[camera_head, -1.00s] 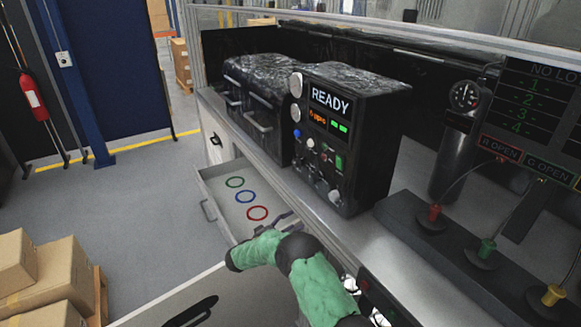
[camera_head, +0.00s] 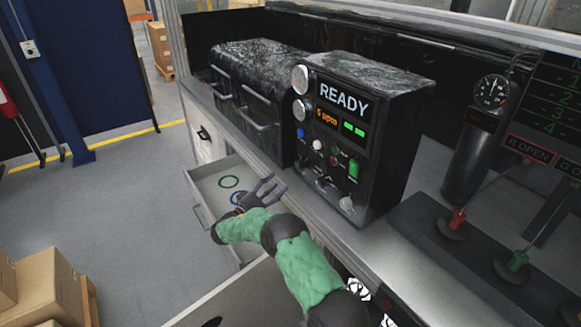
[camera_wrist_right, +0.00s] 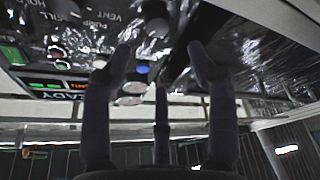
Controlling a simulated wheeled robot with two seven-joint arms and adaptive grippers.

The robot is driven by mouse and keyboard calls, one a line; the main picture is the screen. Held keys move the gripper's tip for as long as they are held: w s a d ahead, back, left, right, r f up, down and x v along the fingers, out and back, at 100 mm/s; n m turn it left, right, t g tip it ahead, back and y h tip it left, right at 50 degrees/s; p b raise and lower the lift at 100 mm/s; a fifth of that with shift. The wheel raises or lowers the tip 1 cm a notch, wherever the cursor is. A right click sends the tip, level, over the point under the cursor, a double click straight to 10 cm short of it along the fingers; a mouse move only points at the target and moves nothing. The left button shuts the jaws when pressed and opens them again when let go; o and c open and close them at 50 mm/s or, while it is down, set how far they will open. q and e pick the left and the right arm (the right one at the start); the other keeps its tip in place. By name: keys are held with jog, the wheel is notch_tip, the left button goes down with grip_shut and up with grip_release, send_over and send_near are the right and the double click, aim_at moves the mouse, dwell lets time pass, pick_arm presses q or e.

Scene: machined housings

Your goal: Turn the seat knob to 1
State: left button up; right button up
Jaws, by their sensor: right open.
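The black control box (camera_head: 375,125) stands on the bench and its screen reads READY. Its front panel has a blue knob (camera_head: 301,132), a white knob (camera_head: 318,145), a green switch (camera_head: 353,168) and small silver controls. I cannot read which one is the seat knob. My right gripper (camera_head: 268,186) is open and empty, in front of and below the panel, apart from it. In the right wrist view its fingers (camera_wrist_right: 160,75) point at the panel, which appears upside down, with the blue knob (camera_wrist_right: 142,69) between them. My left gripper is not in view.
Black cases (camera_head: 248,100) with handles stand left of the box. A gauge (camera_head: 491,92) and a base with red (camera_head: 457,219) and green levers stand to the right.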

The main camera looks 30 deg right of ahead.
aim_at(297, 166)
jog(key=x, duration=0.9)
jog(key=shift+d+r, duration=0.1)
jog(key=shift+d, duration=0.25)
jog(key=shift+c, duration=0.3)
jog(key=shift+s+r+b, duration=0.1)
jog(key=shift+b, duration=0.2)
jog(key=c, duration=1.1)
